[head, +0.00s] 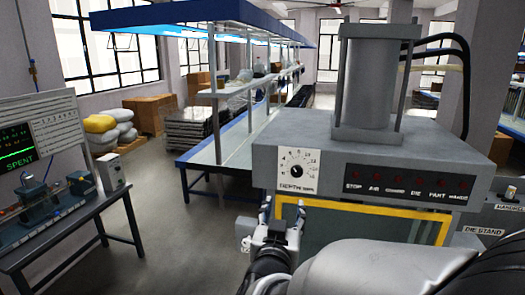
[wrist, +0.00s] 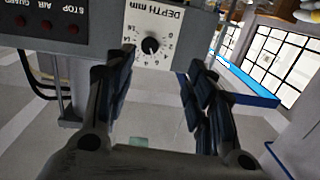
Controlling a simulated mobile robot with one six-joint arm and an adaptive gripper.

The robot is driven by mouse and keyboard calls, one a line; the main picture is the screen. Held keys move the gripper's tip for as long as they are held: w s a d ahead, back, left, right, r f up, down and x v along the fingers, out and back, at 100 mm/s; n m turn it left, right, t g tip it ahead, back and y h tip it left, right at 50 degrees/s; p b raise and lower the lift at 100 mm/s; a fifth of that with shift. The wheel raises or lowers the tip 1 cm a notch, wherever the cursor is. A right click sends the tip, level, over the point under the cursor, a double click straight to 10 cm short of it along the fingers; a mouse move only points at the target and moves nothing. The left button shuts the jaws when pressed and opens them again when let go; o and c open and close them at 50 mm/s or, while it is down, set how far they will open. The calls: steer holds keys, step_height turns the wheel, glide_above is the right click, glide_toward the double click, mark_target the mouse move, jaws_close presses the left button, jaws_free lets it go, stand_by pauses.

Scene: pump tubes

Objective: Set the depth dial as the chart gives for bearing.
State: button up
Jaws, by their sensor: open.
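The depth dial (head: 297,169) is a dark round knob on a white plate marked "DEPTH MM" with a ring of numbers. It sits on the left of the grey press head's front (head: 400,170). The knob also shows in the wrist view (wrist: 150,45), upside down; its exact setting is too small to read. My gripper (head: 281,208) is below the dial plate. In the wrist view my gripper (wrist: 160,75) is open and empty, its fingers on either side of the view, with the knob beyond and between them, apparently not touching. No readable bearing chart shows.
A yellow-edged frame (head: 360,208) hangs below the press head. Red lamps (head: 420,183) line its front. At left, a bench (head: 60,235) carries a screen (head: 18,145) reading "SPENT" and a panel of fine print. A blue-edged table (head: 215,150) stands behind; grey floor lies between.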

mark_target(296, 172)
steer(key=shift+h, duration=0.7)
steer(key=p+x, duration=0.1)
steer(key=x, duration=0.4)
steer(key=r+p+x, duration=0.1)
steer(key=x, duration=0.5)
steer(key=r+p+x, duration=0.1)
steer(key=x, duration=0.5)
steer(key=shift+w+d, duration=0.2)
steer(key=shift+d, duration=0.05)
steer(key=shift+c, duration=0.5)
steer(key=c, duration=0.9)
